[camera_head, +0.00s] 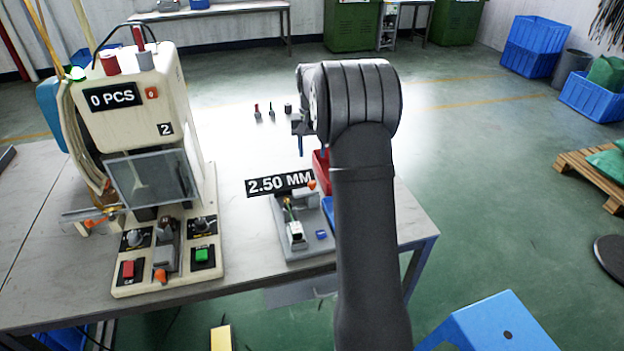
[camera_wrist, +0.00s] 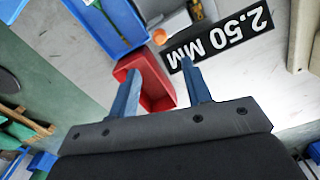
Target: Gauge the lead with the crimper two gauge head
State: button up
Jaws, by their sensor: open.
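The crimper (camera_head: 135,110) stands at the left of the table, with a "2" plate and a "0 PCS" display. My gripper (camera_head: 312,152) is open and empty, with blue fingers pointing down. In the wrist view my gripper (camera_wrist: 160,67) is over a red bin.
The red bin (camera_wrist: 152,92) and a blue bin (camera_wrist: 72,12) holding a greenish item lie beside the gauge. Three small pieces (camera_head: 271,112) stand farther back on the table (camera_head: 225,125). The table between them and the crimper is clear. My arm hides the table's right part.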

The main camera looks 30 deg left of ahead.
aim_at(312, 182)
notch_tip(312, 182, down, 12)
jog(key=shift+r, duration=0.25)
